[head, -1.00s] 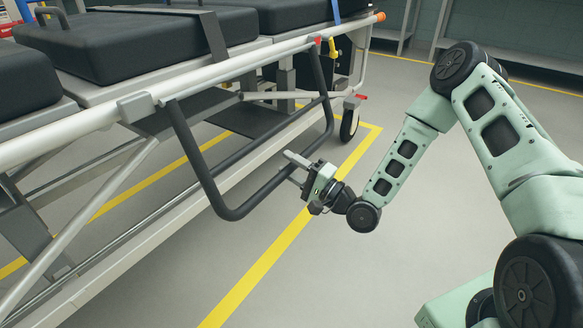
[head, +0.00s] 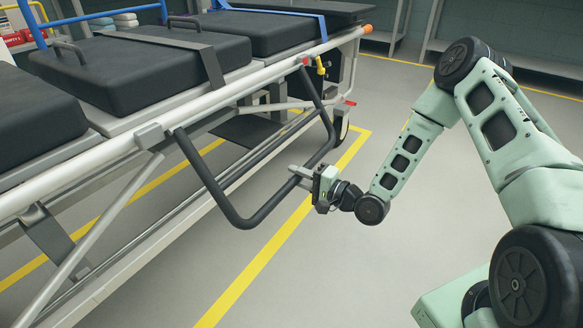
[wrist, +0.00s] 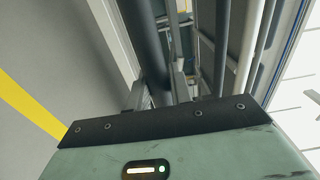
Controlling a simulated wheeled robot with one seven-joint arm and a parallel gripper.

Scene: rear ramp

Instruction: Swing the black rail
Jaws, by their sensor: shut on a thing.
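The black rail (head: 205,178) is a bent tube hanging from the side of a white-framed stretcher (head: 100,152). Its lower bar slants outward below the stretcher's side tube. My gripper (head: 298,176) is shut on the lower bar, right of its middle. In the wrist view the rail (wrist: 146,45) runs up the picture between the gripper's two fingers (wrist: 157,92).
Black cushions (head: 145,65) lie on the stretcher, with a blue strap (head: 270,11) across them. A wheel (head: 341,128) stands at the far end. Yellow lines (head: 262,262) mark the grey floor. Floor right of the rail is clear. Shelves (head: 480,55) line the back wall.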

